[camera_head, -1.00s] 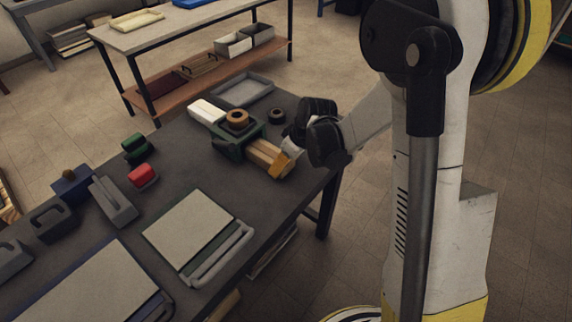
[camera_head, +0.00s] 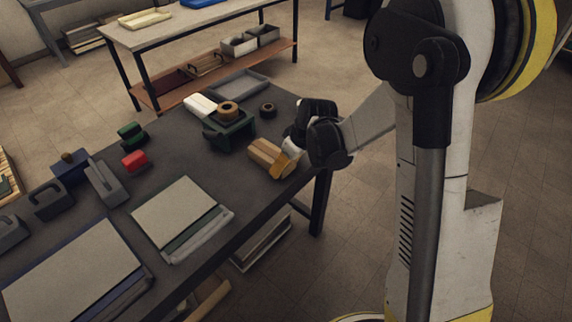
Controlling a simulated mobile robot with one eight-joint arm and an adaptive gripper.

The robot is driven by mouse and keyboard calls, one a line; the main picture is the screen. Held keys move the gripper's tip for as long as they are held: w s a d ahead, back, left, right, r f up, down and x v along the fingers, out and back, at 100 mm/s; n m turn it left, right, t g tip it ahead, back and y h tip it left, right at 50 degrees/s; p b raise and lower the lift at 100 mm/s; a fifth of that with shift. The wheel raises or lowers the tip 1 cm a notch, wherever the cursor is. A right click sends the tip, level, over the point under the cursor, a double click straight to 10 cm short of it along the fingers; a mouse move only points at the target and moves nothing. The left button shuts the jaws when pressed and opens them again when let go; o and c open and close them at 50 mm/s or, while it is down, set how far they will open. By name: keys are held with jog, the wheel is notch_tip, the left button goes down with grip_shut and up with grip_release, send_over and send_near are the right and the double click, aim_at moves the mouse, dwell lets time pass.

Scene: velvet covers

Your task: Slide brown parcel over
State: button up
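The brown parcel (camera_head: 264,152) is a small tan block with a paler band, lying on the dark table near its right edge. My gripper (camera_head: 283,168) is low at the parcel's right end, with an orange-yellow finger part against or very close to it. My dark wrist and white arm come in from the right and hide part of the gripper. I cannot tell whether its fingers are apart or closed, or whether they grip the parcel.
A dark green holder (camera_head: 232,134) with a brown tape roll (camera_head: 228,109) stands just behind the parcel. A black ring (camera_head: 268,110), a white block (camera_head: 200,104) and a grey tray (camera_head: 238,84) lie farther back. A pale-covered book (camera_head: 174,214) lies at front left. Bare tabletop lies between.

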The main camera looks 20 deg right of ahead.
jog(key=o, duration=1.5)
jog(key=v, duration=1.2)
jog(key=shift+a, duration=0.1)
jog(key=shift+r, duration=0.1)
jog(key=s+r+m+t+h, duration=0.1)
jog(key=s+r+m, duration=0.2)
jog(key=s, duration=0.6)
jog(key=s+r+m+t+h, duration=0.1)
jog(key=s+r+m+t, duration=0.1)
jog(key=s, duration=0.8)
jog(key=shift+d+r+m+h, duration=0.2)
jog(key=shift+r+m+h, duration=0.1)
jog(key=shift+r+m, duration=0.65)
